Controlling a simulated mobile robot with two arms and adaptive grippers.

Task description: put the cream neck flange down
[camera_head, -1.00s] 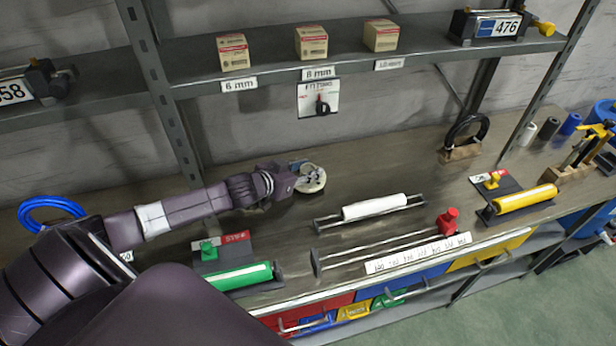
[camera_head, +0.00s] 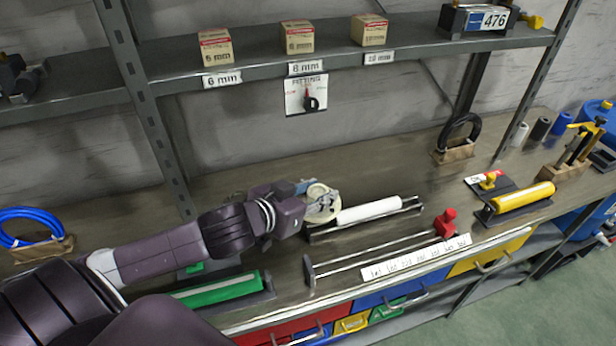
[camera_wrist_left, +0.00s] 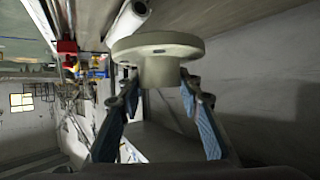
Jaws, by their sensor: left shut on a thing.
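The cream neck flange (camera_head: 322,203) is a round disc with a short neck, held in my left gripper (camera_head: 308,198) just above or at the left end of the white roll's rack. In the left wrist view the flange (camera_wrist_left: 158,46) shows its disc outward, and its neck sits between the blue-padded fingers of my left gripper (camera_wrist_left: 158,88). The white roll (camera_head: 369,211) lies on its two-rail rack right beside the flange; it also shows in the wrist view (camera_wrist_left: 130,18). I cannot tell whether the flange touches the rack. My right gripper is not in view.
A slide rail with a red stop (camera_head: 445,222) and a white scale (camera_head: 415,258) lies in front. The bench (camera_head: 400,162) behind the white roll is clear. A shelf (camera_head: 330,59) with small boxes hangs above.

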